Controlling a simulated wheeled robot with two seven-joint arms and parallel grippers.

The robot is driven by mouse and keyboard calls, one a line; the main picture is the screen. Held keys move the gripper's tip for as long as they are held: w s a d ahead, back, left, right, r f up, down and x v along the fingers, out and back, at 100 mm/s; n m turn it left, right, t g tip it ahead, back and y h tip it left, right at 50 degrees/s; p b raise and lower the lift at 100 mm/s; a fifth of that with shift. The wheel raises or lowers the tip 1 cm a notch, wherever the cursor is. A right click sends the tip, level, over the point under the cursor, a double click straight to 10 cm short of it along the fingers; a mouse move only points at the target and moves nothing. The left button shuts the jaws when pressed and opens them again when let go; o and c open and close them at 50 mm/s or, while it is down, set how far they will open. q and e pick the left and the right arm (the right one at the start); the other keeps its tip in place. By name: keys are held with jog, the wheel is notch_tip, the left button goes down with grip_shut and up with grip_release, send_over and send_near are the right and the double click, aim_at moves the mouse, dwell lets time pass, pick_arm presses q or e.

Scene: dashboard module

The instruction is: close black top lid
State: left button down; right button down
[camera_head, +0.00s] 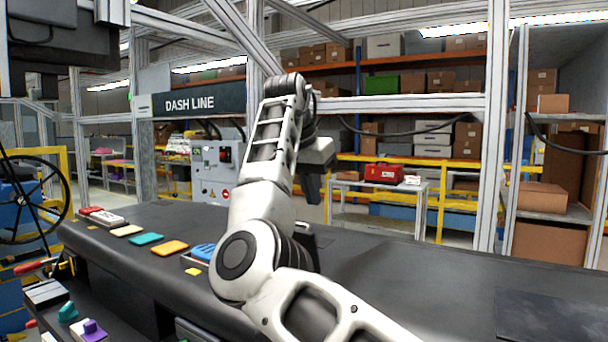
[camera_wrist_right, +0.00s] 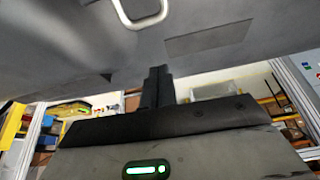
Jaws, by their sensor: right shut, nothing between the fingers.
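A long black dashboard body (camera_head: 395,270) spans the lower head view. A darker flat rectangular panel (camera_head: 550,315) lies at its right end; I cannot tell if this is the black top lid. In the right wrist view a dark surface (camera_wrist_right: 70,55) fills the top, with an outlined rectangle (camera_wrist_right: 208,38) and a pale U-shaped handle at its upper edge. My right gripper (camera_head: 313,190) is raised above the dashboard, partly behind my own arm. In the wrist view its fingers (camera_wrist_right: 158,75) are together and empty; contact with the dark surface is unclear. My left gripper is not in view.
Colored blocks (camera_head: 170,247) and small parts lie along the dashboard's left end. A steering wheel (camera_head: 35,200) stands at far left. A table with a red box (camera_head: 384,173) and a yellow rail are behind. Metal frame posts (camera_head: 492,130) stand at right.

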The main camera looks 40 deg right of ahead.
jog(key=a+f, duration=0.2)
jog(key=f, duration=0.1)
jog(key=shift+s+a+f+p, duration=0.1)
jog(key=shift+s+a+p, duration=0.2)
jog(key=shift+s, duration=0.05)
